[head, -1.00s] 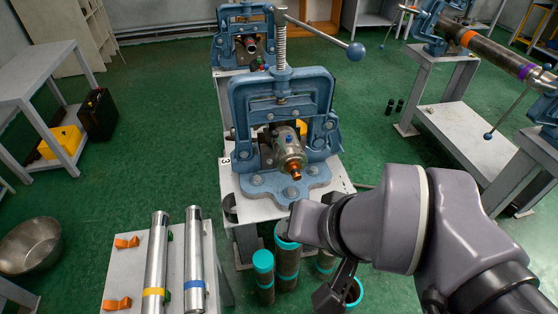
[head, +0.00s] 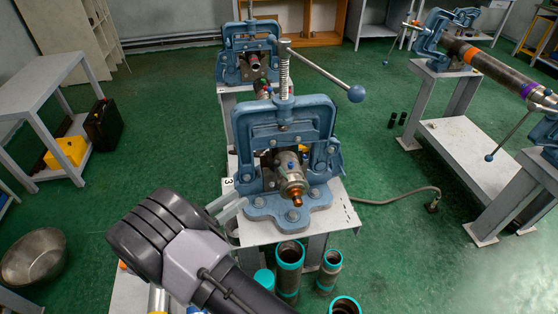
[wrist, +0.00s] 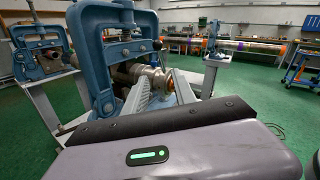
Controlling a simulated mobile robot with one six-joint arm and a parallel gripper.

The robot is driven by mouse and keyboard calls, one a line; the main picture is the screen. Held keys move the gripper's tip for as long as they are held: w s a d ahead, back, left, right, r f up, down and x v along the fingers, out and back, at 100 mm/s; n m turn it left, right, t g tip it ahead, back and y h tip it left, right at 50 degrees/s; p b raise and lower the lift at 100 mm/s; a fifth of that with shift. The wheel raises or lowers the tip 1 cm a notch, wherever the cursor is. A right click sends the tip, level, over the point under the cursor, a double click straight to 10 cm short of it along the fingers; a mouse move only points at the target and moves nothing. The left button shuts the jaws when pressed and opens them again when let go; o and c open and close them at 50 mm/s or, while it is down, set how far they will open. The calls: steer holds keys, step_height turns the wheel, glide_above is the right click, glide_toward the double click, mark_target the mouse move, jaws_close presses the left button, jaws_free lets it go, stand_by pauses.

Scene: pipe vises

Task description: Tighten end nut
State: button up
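The blue pipe vise (head: 283,130) stands on a pale stand in the middle of the head view. A short grey pipe fitting (head: 291,170) sticks out of its jaws toward me. A copper-coloured end nut (head: 297,197) sits at the fitting's front end. My gripper (head: 228,204) is low and left of the vise, its pale fingers pointing toward it. In the wrist view, my gripper (wrist: 163,88) has its two fingers spread. The fitting (wrist: 150,76) and the orange end nut (wrist: 170,83) show beyond and between them. No contact is visible.
Teal-rimmed pipes (head: 289,262) stand on the floor in front of the vise stand. A second vise (head: 247,55) is behind. A long pipe (head: 500,70) lies across stands at the right. The green floor right of the vise is mostly clear.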

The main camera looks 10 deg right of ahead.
mark_target(281, 170)
steer(key=b+x, duration=0.3)
steer(key=x, duration=1.4)
steer(key=shift+s+d, duration=0.15)
steer(key=shift+d, duration=0.05)
jaws_close()
stand_by(0.4)
